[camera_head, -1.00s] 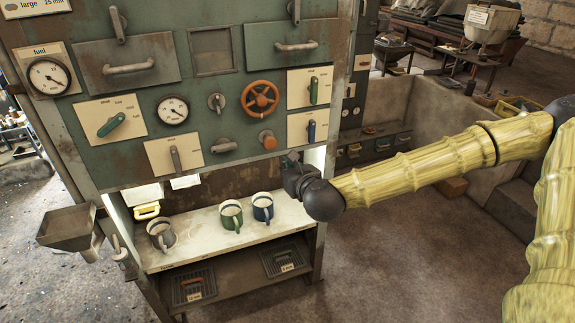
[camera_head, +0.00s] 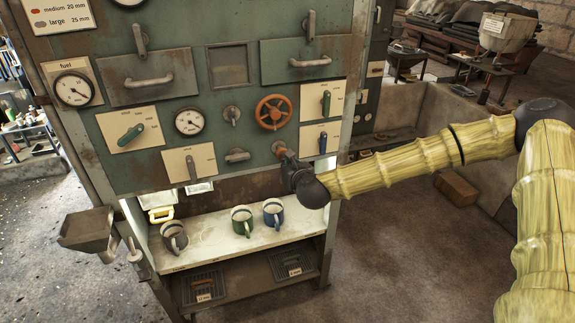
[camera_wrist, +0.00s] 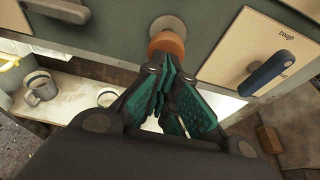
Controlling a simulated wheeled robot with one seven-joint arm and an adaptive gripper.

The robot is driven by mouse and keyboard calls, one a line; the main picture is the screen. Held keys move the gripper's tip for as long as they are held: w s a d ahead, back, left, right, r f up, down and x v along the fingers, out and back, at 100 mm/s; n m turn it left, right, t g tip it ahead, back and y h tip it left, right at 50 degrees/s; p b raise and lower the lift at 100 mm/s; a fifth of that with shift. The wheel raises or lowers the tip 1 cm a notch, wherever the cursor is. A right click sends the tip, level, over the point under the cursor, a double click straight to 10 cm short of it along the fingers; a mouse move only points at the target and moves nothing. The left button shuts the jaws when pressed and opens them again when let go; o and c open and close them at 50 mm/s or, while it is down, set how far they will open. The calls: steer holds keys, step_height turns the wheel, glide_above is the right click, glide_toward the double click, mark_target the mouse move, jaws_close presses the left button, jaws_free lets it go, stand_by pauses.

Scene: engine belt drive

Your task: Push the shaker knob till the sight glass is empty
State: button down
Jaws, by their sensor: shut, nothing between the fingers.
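The orange round knob (camera_head: 279,148) on a grey stem is on the green panel, below the orange handwheel; I take it for the shaker knob. In the wrist view the knob (camera_wrist: 167,43) is just beyond my fingertips. My gripper (camera_head: 285,161) is shut and empty, right in front of the knob; it also shows in the wrist view (camera_wrist: 172,70). I cannot tell whether the fingertips touch the knob. A dark rectangular window (camera_head: 229,68) between two drawers may be the sight glass; its contents cannot be made out.
The handwheel (camera_head: 273,112) is above the knob. A blue-handled lever (camera_head: 323,143) marked "trough" is to its right, and a grey valve (camera_head: 237,156) to its left. Several mugs stand on the shelf (camera_head: 200,255) below. Open floor lies to the right.

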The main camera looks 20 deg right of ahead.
steer(key=w+b, duration=0.2)
steer(key=shift+w, duration=0.35)
stand_by(0.4)
steer(key=shift+a+b, duration=0.1)
steer(key=shift+b, duration=0.2)
steer(key=a+f+b+v, duration=0.1)
steer(key=b+v, duration=0.3)
steer(key=v, duration=0.9)
steer(key=shift+s+d, duration=0.5)
steer(key=shift+s, duration=0.05)
